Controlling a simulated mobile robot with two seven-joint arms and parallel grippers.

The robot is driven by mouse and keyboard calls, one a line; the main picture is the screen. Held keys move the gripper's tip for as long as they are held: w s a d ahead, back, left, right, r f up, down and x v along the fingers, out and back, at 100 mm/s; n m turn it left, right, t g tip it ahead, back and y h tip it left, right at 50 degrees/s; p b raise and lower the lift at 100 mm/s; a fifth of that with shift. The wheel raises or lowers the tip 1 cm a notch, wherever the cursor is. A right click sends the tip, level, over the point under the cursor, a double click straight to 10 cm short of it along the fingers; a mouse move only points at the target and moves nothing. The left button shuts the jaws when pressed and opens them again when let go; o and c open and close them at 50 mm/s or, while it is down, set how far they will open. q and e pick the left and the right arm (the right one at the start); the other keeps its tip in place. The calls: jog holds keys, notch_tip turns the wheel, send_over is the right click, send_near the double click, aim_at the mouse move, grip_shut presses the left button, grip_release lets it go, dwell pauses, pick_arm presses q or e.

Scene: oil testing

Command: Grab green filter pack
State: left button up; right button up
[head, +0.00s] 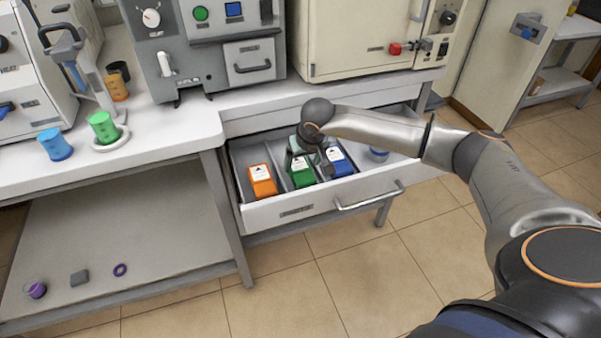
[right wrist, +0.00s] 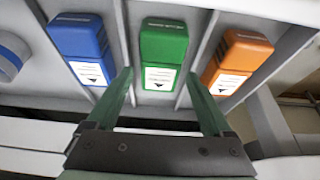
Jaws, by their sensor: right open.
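The green filter pack (head: 301,172) stands in the middle compartment of the open drawer in the head view. In the right wrist view the green pack (right wrist: 163,50) is ahead, roughly centred between the fingers. My right gripper (right wrist: 165,95) is open and empty, its two fingers apart, and the pack appears just beyond the fingertips. In the head view my right gripper (head: 304,152) is over the drawer, partly covered by its own wrist. My left gripper is in neither view.
An orange pack (head: 262,180) and a blue pack (head: 338,162) stand on either side of the green one, with thin dividers between. The drawer (head: 322,203) is pulled out below the white counter. A blue round item (head: 378,153) lies in the right compartment. Machines stand above.

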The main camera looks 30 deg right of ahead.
aim_at(301, 168)
jog(key=shift+x, duration=2)
jog(key=shift+f+b, duration=0.2)
jog(key=shift+b, duration=0.15)
jog(key=shift+c, duration=0.3)
jog(key=c, duration=1.2)
